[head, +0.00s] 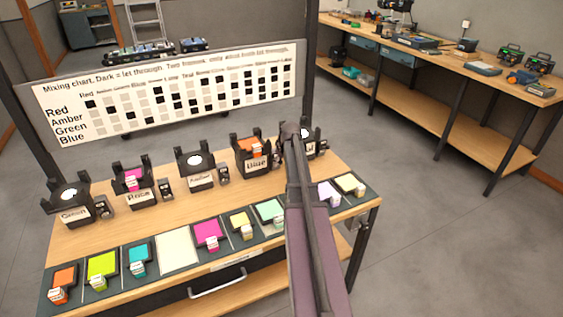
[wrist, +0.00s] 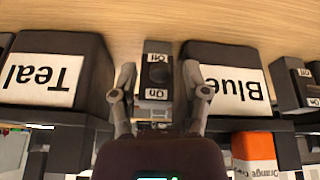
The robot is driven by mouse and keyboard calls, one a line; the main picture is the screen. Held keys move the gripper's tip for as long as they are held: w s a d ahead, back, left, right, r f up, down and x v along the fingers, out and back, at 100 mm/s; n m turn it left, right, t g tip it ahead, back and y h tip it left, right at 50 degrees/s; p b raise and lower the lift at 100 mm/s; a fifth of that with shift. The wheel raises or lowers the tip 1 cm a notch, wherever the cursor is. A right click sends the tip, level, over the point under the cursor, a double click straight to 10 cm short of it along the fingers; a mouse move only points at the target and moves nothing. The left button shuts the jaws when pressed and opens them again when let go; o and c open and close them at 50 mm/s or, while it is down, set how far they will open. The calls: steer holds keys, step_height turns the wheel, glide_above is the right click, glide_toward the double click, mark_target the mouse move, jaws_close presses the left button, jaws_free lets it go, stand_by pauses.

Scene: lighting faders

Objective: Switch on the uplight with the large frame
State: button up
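The uplight labelled Blue (head: 254,164) stands on the bench with an orange frame (head: 257,145) in its top; the frame shows in the wrist view (wrist: 253,148) too. The uplight labelled Rose (head: 141,197) holds a smaller-looking pink frame (head: 132,179). Green (head: 74,213), a third uplight (head: 201,180) and Teal (wrist: 48,75) show no coloured frame. My gripper (wrist: 160,78) is open, its fingers on either side of the small switch box (wrist: 155,75) between Blue and Teal. Contact with it cannot be told. The box carries Off and On labels; its rocker position is unclear.
A mixing chart board (head: 170,95) stands behind the bench. Coloured gel frames lie along the bench's front edge, including a magenta one (head: 208,233). Another switch box (wrist: 297,85) stands on Blue's other side. My arm hides part of Teal in the head view.

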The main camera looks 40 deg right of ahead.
jaws_close()
steer(key=shift+w+r+p, duration=0.15)
steer(key=shift+r+p, duration=0.1)
steer(key=shift+p, duration=0.15)
steer(key=shift+w+r+g+y+p, duration=0.1)
steer(key=shift+g+y+p, duration=0.25)
steer(key=shift+g, duration=0.45)
steer(key=shift+o, duration=0.2)
jaws_free()
steer(key=shift+s, duration=0.2)
